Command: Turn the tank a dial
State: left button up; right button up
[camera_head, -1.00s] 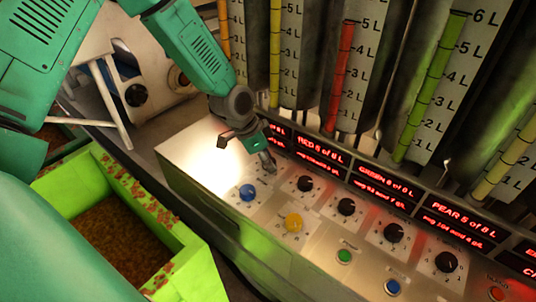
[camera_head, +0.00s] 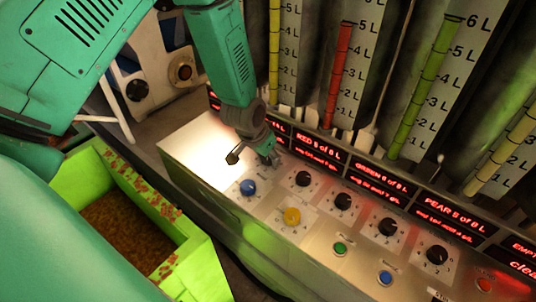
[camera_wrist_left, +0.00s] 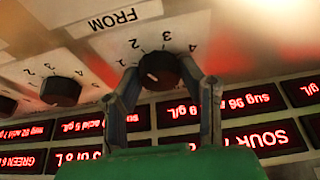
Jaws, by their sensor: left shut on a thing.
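In the left wrist view a small black dial (camera_wrist_left: 160,71) with a pale pointer mark sits on the light panel, with numbers around it and a FROM label nearby. My left gripper's fingers (camera_wrist_left: 161,80) close on it from both sides. In the head view my left gripper (camera_head: 254,158) is at the panel's upper left part, and the dial it holds is hidden there. I cannot read a tank A marking by it. My right gripper is in neither view.
The control panel (camera_head: 200,150) carries more black dials (camera_head: 343,201), a blue knob (camera_head: 248,188), a yellow knob (camera_head: 292,216) and coloured buttons. Red displays (camera_head: 320,150) and level tubes stand behind. A green bin (camera_head: 195,262) of brown grains is at the left.

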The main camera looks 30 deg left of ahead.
pick_arm(q)
jog(key=shift+w+r, duration=0.15)
jog(key=shift+w, duration=0.15)
jog(key=o, duration=0.9)
jog(key=shift+o, duration=1.2)
jog(key=shift+s, duration=0.15)
jog(key=v, duration=1.1)
jog(key=shift+r, duration=0.2)
